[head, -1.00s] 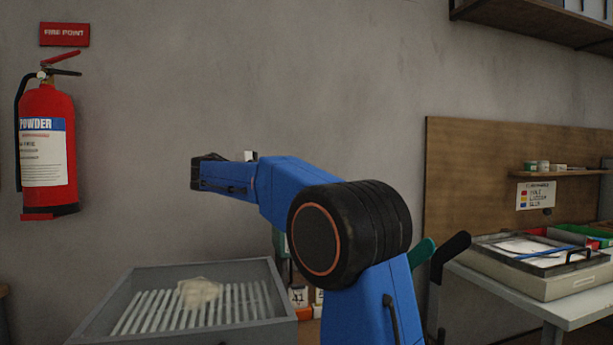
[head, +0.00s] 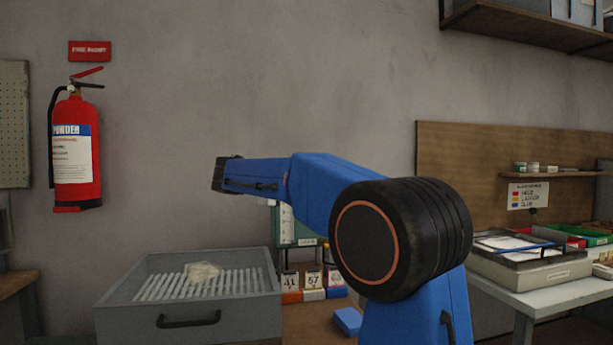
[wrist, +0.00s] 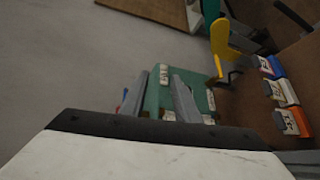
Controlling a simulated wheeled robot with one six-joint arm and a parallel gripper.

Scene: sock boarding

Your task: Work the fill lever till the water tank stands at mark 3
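A green unit (head: 306,226) with a pale upright strip stands against the wall, partly behind my arm; it may be the water tank, but I can read no marks or water level. The wrist view shows a green box (wrist: 155,97) with white labels and a yellow lever-like piece (wrist: 221,40) beyond it. I cannot tell whether this is the fill lever. My gripper (wrist: 160,90) shows two grey fingers, apart with nothing seen between them, pointing towards the green box. In the head view my gripper end is raised above the grey tray, its fingers not clear.
A grey slatted tray (head: 255,308) with a pale cloth (head: 203,271) stands at lower left. Numbered blocks (head: 312,279) and a blue block (head: 348,321) are on the bench (head: 305,318). A fire extinguisher (head: 75,150) hangs left. A white table (head: 545,298) with trays stands right.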

